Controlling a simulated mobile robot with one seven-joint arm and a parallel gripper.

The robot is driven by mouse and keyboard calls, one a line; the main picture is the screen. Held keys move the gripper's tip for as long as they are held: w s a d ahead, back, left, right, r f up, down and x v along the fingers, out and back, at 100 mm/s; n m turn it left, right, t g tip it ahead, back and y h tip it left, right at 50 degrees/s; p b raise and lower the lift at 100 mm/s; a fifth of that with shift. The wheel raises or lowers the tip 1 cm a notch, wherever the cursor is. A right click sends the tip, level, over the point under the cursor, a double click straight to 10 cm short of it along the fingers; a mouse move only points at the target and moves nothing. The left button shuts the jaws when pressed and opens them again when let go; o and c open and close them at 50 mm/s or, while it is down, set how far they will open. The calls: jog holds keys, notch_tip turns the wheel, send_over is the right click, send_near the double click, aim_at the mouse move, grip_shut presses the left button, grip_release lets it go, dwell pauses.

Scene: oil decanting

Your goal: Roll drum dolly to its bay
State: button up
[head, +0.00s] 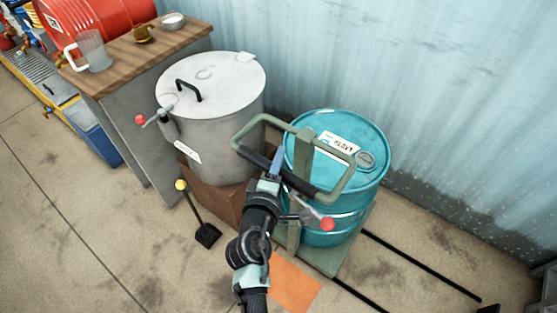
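A teal drum (365,190) with a white label on its lid stands upright on the green drum dolly (340,260). The dolly's push handle (349,185), a green tube loop with a dark bar along its near side, rises at the drum's left. My gripper (276,165) is at the dark bar, overlapping it in this view. Its fingers are small and partly hidden, so I cannot tell whether they close around the bar. Two dark parallel lines (420,265) run along the floor to the right of the dolly. An orange floor patch (293,286) lies in front of it.
A large lidded grey pot (225,125) on a brown stand is close left of the dolly. A wood-topped bench (125,70) stands further left. The corrugated wall (440,120) is close behind. Floor between the lines is clear.

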grip_shut()
dwell(1.0)
